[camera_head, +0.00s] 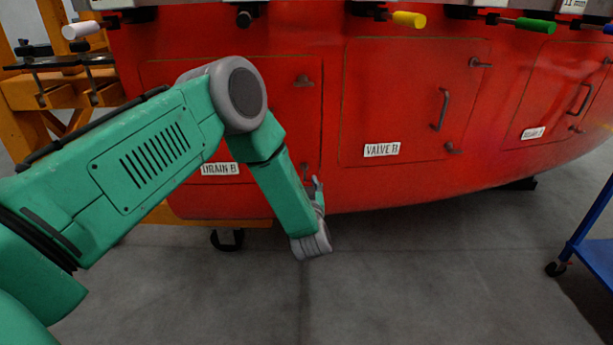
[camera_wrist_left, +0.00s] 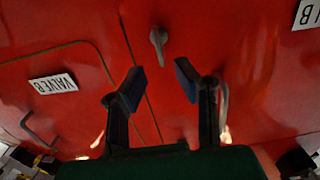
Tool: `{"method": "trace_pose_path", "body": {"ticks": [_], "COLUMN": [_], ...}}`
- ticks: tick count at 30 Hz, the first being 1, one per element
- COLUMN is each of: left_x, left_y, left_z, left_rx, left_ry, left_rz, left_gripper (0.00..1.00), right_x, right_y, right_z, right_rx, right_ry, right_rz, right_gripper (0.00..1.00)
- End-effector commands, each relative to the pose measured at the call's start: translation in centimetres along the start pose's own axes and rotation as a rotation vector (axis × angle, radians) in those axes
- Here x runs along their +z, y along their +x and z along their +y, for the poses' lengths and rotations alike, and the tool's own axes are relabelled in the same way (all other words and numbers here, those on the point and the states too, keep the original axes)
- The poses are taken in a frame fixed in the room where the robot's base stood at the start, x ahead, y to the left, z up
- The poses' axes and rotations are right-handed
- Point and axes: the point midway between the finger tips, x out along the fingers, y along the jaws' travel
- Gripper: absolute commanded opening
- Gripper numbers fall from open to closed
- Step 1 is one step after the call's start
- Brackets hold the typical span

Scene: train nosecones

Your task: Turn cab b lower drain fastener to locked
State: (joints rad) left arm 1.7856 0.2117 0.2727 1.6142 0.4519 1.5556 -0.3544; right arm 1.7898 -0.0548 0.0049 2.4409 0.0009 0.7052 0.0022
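The cab B lower drain fastener (camera_wrist_left: 158,42) is a small grey lever on the red panel. In the left wrist view it shows just beyond and between my fingertips, its arm roughly vertical in the picture. In the head view the fastener (camera_head: 305,168) is a small dark shape right of the DRAIN B label (camera_head: 220,169), partly hidden by my gripper. My left gripper (camera_head: 318,190) is close to it from below. In the left wrist view the gripper (camera_wrist_left: 160,76) is open, with nothing between its fingers. My right gripper is not in view.
The upper drain fastener (camera_head: 303,82) is above. To the right is the VALVE B door (camera_head: 400,100) with its handle (camera_head: 440,108) and fasteners. A drain handle (camera_wrist_left: 223,105) shows beside my right-hand finger. A blue cart (camera_head: 600,255) stands at right; the floor between is clear.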

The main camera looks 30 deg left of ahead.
Motion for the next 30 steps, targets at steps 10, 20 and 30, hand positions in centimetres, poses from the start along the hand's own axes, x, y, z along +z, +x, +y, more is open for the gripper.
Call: {"method": "trace_pose_path", "body": {"ticks": [10,20,30], "left_x": [0.1,-0.1,0.0], "left_y": [5.4,6.1,6.0], "left_z": [0.0,0.0,0.0], "left_rx": [0.0,0.002,0.002], "left_ry": [-0.001,0.0,0.0], "left_rz": [0.001,0.0,0.0], "left_gripper": [0.27,0.27,0.0], "right_x": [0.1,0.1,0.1], "right_y": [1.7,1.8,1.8], "right_z": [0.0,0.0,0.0], "right_rx": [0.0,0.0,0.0], "right_ry": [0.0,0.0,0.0], "right_rz": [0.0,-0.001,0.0], "right_gripper": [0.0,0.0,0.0]}}
